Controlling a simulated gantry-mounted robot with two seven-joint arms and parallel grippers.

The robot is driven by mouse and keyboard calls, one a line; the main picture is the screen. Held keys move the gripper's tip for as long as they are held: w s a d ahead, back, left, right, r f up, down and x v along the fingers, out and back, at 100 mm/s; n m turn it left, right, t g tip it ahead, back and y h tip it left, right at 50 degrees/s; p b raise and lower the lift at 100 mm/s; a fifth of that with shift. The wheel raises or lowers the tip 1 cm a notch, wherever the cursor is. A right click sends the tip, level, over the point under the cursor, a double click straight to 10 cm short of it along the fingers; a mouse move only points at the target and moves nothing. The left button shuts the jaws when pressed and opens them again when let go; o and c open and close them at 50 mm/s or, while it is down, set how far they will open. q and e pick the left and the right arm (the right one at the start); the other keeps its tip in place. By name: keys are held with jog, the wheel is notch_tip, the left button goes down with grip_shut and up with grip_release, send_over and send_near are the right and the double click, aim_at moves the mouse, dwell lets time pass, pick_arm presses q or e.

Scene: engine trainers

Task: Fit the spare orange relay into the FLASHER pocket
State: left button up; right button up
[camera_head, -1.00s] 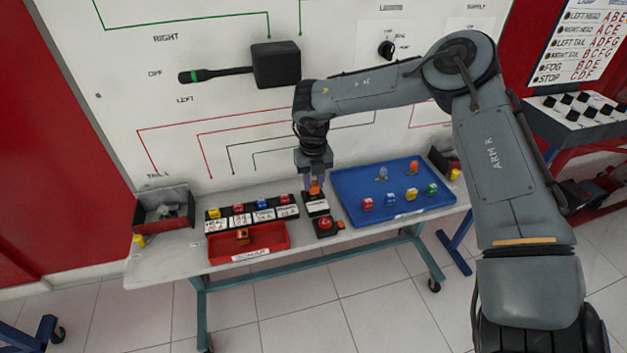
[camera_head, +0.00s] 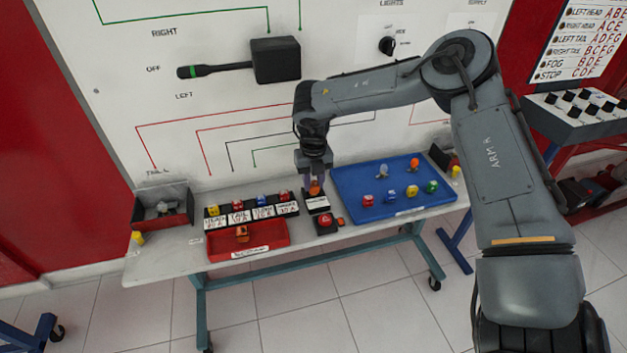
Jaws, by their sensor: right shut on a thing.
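My right gripper (camera_head: 314,178) points down at the middle of the table, shut on an orange relay (camera_head: 315,188). The relay is at the back of a small black block with a white label (camera_head: 317,202), which I take to be the FLASHER pocket; its label is too small to read. The fingers and relay hide the pocket opening, so I cannot tell whether the relay is seated or just above it. Another orange relay (camera_head: 414,163) stands on the blue tray (camera_head: 350,178). An orange-brown piece (camera_head: 242,234) lies in the red tray (camera_head: 218,251). My left gripper is out of view.
A row of labelled sockets (camera_head: 252,213) with coloured fuses stands left of the pocket. A red button box (camera_head: 325,222) sits just in front of it. Several coloured parts are on the blue tray. A dark bin (camera_head: 146,213) stands at the table's left end.

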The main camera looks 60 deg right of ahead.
dwell(0.3)
jog(key=shift+f+b, duration=0.3)
jog(key=shift+f, duration=0.25)
dwell(0.3)
jog(key=o, duration=1.6)
jog(key=shift+r, duration=0.2)
jog(key=shift+r, duration=0.2)
jog(key=shift+r+p, duration=2.25)
jog(key=shift+r, duration=0.3)
jog(key=shift+r+p, duration=0.8)
jog(key=shift+r, duration=0.3)
